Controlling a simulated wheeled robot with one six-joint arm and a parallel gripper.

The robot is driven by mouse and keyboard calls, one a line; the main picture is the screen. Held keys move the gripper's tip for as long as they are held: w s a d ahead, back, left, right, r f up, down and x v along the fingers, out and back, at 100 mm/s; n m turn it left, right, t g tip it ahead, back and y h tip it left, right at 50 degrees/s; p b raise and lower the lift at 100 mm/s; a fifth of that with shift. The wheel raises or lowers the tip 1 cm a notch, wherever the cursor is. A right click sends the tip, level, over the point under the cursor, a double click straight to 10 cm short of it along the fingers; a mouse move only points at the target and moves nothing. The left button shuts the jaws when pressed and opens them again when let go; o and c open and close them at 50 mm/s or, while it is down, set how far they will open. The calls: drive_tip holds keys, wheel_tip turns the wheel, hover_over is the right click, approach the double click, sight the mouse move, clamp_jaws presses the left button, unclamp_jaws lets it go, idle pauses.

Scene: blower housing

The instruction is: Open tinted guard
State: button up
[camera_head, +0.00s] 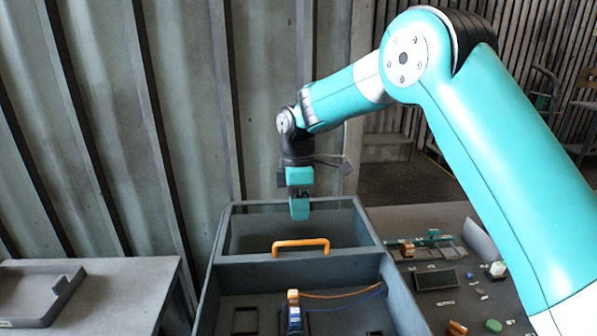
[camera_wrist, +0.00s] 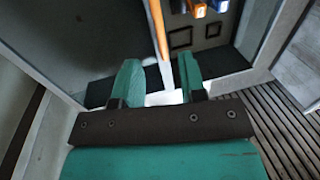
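The tinted guard (camera_head: 245,232) is a dark see-through panel in a grey frame at the back of the open-topped grey housing. An orange handle (camera_head: 300,244) stands at its near edge. My gripper (camera_head: 300,212) hangs fingers down over the panel, just beyond the handle in the head view. In the wrist view, my green fingers (camera_wrist: 158,82) are apart with a gap between them. The orange handle (camera_wrist: 157,30) runs down the picture toward that gap. I cannot tell whether it lies between the fingers or below them; no grip on it shows.
Inside the housing (camera_head: 405,305) stands an orange, white and blue block (camera_head: 293,312) with orange and blue cables. A bench with small parts (camera_head: 435,280) is at right. A grey table (camera_head: 120,290) with a tray (camera_head: 35,295) is at left. A corrugated wall rises behind.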

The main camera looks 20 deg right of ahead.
wheel_tip(320, 180, up, 10)
drive_tip(key=w+p, duration=0.2)
drive_tip(key=shift+d+r, duration=0.2)
drive_tip(key=shift+d, duration=0.05)
drive_tip(key=s+a+r+m+t+y+b, duration=0.1)
drive_tip(key=s+m, duration=0.1)
drive_tip(key=s, duration=0.5)
drive_tip(key=s+a+r+m+y+b, duration=0.1)
drive_tip(key=s+a+m, duration=0.1)
drive_tip(key=s, duration=0.5)
drive_tip(key=s+f+m+y, duration=0.1)
drive_tip(key=s+f+m, duration=0.1)
drive_tip(key=s, duration=0.8)
drive_tip(key=s+f+m+t+b, duration=0.1)
drive_tip(key=s+f+m, duration=0.1)
drive_tip(key=s, duration=0.7)
drive_tip(key=shift+s+d+f+m+y, duration=0.3)
drive_tip(key=shift+s+f+m+y, duration=0.1)
drive_tip(key=shift+f, duration=0.2)
